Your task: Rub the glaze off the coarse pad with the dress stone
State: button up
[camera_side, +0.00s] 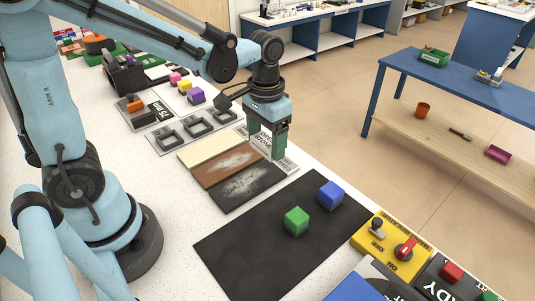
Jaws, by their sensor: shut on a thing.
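My gripper (266,143) points down, its green fingers at the right end of the row of pads. It is shut on what appears to be the dress stone, mostly hidden between the fingers. A pale plate (287,163) with partly covered lettering that seems to read "dress stone" lies just under and beside the fingers. Three strips lie side by side: a cream one (207,150), a brown one (216,173) and a dark grey one (240,191). The brown and dark strips both carry whitish smears. I cannot tell from any label which is the coarse pad.
A black mat (250,247) in front holds a green cube (296,221) and a blue cube (331,195). A yellow switch box (390,245) with a red knob stands at the right edge. Grey trays (196,128) and coloured cubes lie behind the strips.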

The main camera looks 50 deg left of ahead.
aim_at(240, 187)
notch_tip(240, 187, down, 5)
jog(key=shift+f, duration=0.1)
jog(key=shift+s+f, duration=0.15)
jog(key=shift+s, duration=5.05)
jog(key=shift+f, duration=0.55)
jog(key=shift+w, duration=5.2)
jog(key=shift+s, duration=5.2)
jog(key=shift+w, duration=1.45)
